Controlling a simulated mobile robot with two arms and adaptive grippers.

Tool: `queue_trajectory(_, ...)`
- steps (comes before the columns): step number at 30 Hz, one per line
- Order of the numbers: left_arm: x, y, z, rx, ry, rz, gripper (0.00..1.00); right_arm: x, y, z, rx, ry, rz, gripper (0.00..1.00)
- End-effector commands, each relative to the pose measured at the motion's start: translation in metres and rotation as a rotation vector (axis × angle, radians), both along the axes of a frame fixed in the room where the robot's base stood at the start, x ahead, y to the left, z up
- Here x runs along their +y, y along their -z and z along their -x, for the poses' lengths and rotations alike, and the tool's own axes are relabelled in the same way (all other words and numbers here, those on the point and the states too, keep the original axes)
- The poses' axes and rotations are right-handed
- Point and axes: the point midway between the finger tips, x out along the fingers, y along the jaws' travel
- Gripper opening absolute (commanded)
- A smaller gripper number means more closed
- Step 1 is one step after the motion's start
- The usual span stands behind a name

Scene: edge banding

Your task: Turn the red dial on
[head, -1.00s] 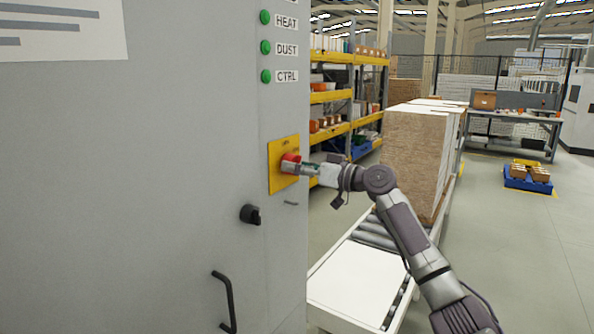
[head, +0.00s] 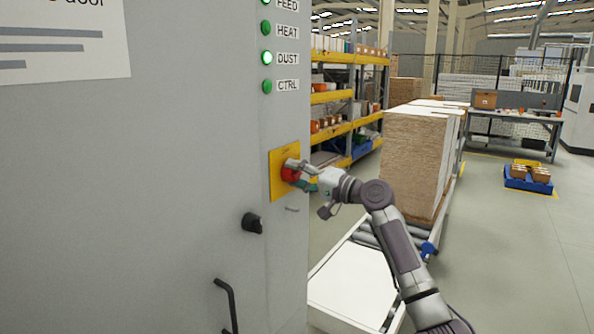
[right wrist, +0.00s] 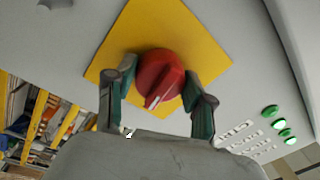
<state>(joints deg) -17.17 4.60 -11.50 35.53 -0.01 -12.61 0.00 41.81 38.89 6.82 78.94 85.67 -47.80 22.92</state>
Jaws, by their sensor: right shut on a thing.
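The red dial (head: 288,173) sits on a yellow plate (head: 282,191) on the grey cabinet's front. In the right wrist view the dial (right wrist: 160,76) is round with a raised grip and a pale mark, in front of the yellow plate (right wrist: 205,55). My right gripper (head: 298,176) is at the dial, its two fingers on either side of it in the right wrist view (right wrist: 158,98). It is shut on the dial. The fingers hide part of the dial in the head view. My left gripper is not in view.
Green lamps (head: 267,58) labelled FEED, HEAT, DUST and CTRL are above the plate; DUST looks brightest. A black knob (head: 252,222) and a black handle (head: 228,305) are lower on the cabinet. A roller conveyor (head: 352,275) with stacked boards (head: 412,165) stands to the right.

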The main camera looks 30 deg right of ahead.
Motion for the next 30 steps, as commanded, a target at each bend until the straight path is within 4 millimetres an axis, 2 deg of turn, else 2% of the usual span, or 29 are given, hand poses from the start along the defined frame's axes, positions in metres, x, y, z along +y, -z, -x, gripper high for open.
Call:
queue_trajectory(3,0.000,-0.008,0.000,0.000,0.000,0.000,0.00,0.000,-0.003,0.000,0.028,0.002,-0.070,0.19)
queue_trajectory(12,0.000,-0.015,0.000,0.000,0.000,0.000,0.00,0.000,-0.002,0.000,0.072,0.003,-0.178,0.19)
queue_trajectory(29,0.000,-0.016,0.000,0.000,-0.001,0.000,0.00,0.000,-0.001,0.000,0.082,0.002,-0.204,0.19)
queue_trajectory(30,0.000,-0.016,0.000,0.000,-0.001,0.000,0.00,0.000,-0.001,0.000,0.083,0.001,-0.204,0.58)
